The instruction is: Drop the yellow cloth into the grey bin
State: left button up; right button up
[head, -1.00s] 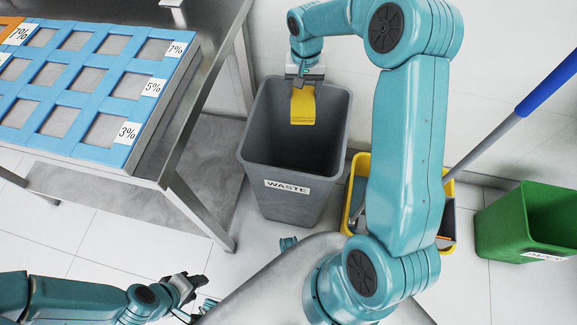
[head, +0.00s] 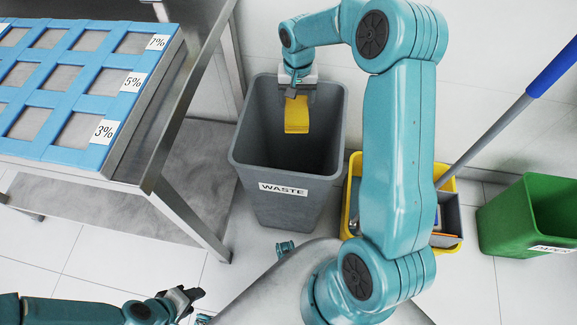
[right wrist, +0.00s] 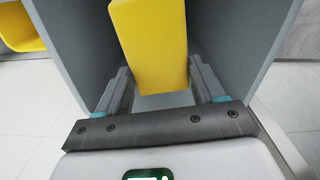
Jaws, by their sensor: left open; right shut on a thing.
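The yellow cloth (head: 297,115) hangs from my right gripper (head: 297,90) in the head view, over the mouth of the grey bin (head: 283,211) labelled WASTE. The right gripper is shut on the cloth. In the right wrist view the cloth (right wrist: 150,45) sits between the fingers (right wrist: 165,95), with the bin's grey walls (right wrist: 235,40) on both sides. My left gripper (head: 193,299) is open and empty, low at the bottom left of the head view, apart from the bin.
A steel table (head: 180,215) with a blue compartment tray (head: 120,105) stands left of the bin. A yellow mop bucket (head: 350,205) with a blue-handled mop (head: 553,67) and a green bin (head: 505,222) stand to the right. Tiled floor is clear in front of the table.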

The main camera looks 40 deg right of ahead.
jog(key=o, duration=1.1)
jog(key=shift+r, duration=0.1)
notch_tip(320, 180, up, 16)
jog(key=p, duration=0.3)
jog(key=shift+r+p, duration=0.15)
jog(key=shift+p, duration=0.25)
jog(key=shift+s+a, duration=0.1)
